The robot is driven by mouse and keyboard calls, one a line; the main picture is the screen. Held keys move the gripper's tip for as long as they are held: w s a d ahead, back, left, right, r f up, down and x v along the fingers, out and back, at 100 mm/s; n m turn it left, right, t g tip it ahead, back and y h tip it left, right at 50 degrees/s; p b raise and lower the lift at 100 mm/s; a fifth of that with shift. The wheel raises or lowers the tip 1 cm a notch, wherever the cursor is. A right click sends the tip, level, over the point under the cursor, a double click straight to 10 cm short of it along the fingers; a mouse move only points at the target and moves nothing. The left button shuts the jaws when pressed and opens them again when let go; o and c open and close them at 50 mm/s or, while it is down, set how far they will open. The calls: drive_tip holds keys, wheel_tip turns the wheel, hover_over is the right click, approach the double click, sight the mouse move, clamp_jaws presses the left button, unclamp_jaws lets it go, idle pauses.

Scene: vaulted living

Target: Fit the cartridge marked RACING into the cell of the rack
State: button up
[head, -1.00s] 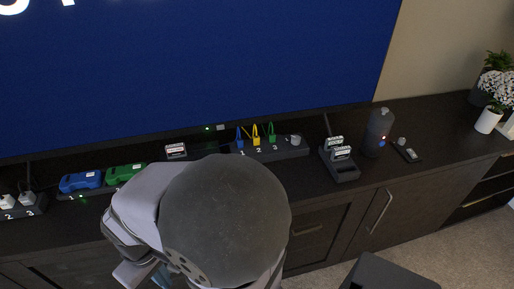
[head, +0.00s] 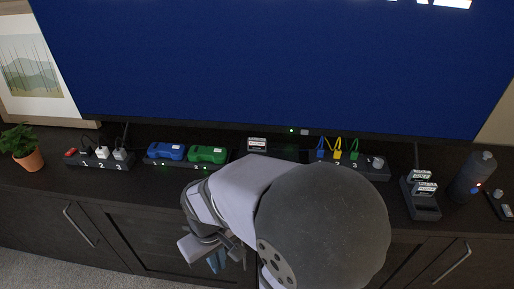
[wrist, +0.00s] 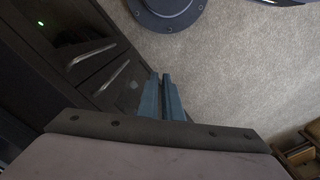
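The dark rack (head: 424,211) stands on the cabinet top at the right in the head view. It holds two cartridges with white labels, a rear one (head: 419,175) and a front one (head: 426,188); its front part looks empty. Another cartridge with a white label (head: 257,144) stands further left, near the screen's foot. The labels are too small to read surely, so I cannot tell which is RACING. My gripper (head: 217,262) is low in front of the cabinet, away from all of these. In the wrist view its blue-grey fingers (wrist: 162,94) lie close together with nothing between them.
A dark cylinder (head: 474,177) stands right of the rack. A potted plant (head: 27,158) is far left.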

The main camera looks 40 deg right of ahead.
drive_tip(key=o, duration=1.5)
drive_tip(key=d+r+m+g+p, duration=0.2)
drive_tip(key=d+r+m+p, duration=0.2)
drive_tip(key=d+r+p, duration=0.65)
drive_tip(key=w+d+f+p, duration=0.1)
drive_tip(key=w+d+p, duration=0.1)
drive_tip(key=w+d, duration=0.1)
drive_tip(key=w+d+f+m+p, duration=0.1)
drive_tip(key=w+d+p, duration=0.1)
drive_tip(key=d, duration=0.2)
drive_tip(key=w+d+f+m+t+p, duration=0.1)
drive_tip(key=w+d+p, duration=0.1)
drive_tip(key=w+d, duration=0.1)
drive_tip(key=shift+w+d, duration=0.2)
drive_tip(key=shift+w, duration=0.15)
drive_tip(key=w+d+r+m+t+h, duration=0.1)
drive_tip(key=w+d+r+t, duration=0.1)
drive_tip(key=w+d, duration=0.2)
drive_tip(key=w+d+r+m+t+h, duration=0.2)
drive_tip(key=w+d+r, duration=0.1)
drive_tip(key=w, duration=0.6)
drive_tip(key=shift+d+r, duration=0.35)
drive_tip(key=shift+d, duration=0.4)
